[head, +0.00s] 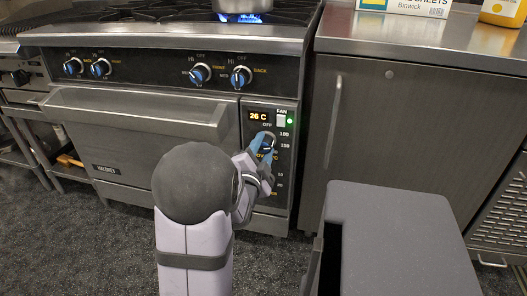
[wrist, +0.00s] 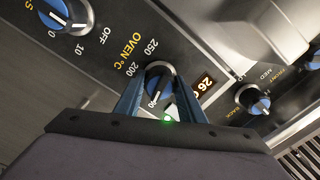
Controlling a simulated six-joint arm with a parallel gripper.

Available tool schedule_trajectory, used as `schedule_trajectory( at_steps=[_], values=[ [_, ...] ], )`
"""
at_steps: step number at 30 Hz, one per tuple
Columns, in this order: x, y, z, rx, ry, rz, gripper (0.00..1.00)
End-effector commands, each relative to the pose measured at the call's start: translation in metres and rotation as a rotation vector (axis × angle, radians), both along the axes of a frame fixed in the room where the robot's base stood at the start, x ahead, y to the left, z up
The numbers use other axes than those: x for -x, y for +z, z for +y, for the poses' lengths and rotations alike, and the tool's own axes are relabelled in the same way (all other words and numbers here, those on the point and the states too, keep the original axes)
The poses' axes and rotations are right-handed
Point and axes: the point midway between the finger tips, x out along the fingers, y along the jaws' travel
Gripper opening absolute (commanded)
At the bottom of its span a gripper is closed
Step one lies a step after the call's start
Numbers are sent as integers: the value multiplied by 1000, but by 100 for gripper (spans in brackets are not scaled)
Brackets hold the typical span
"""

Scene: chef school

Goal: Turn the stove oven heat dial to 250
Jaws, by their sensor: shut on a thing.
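The oven heat dial (head: 268,143), a round blue and black knob, is on the stove's right-hand panel below the display. It also shows in the wrist view (wrist: 158,78), beside the printed "OVEN °C", "200" and "250". My gripper (head: 264,146) is at the dial, its blue fingers shut on opposite sides of the knob, as the wrist view shows (wrist: 158,95). The knob's exact setting is hard to read, and some scale numbers are hidden by my fingers. The orange display (head: 259,116) reads 26 C.
A fan switch (head: 281,120) with a green light sits beside the display. Several burner knobs (head: 200,75) line the panel above. The timer dial (wrist: 68,15) is near the oven dial in the wrist view. A steel cabinet (head: 405,130) stands to the right of the stove.

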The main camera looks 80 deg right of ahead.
Motion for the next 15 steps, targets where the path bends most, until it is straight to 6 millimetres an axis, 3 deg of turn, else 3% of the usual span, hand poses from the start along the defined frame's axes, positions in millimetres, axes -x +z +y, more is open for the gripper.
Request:
schedule_trajectory(
  at_steps=[15],
  values=[
    [0,-3,0,0,0,-492,13]
  ],
)
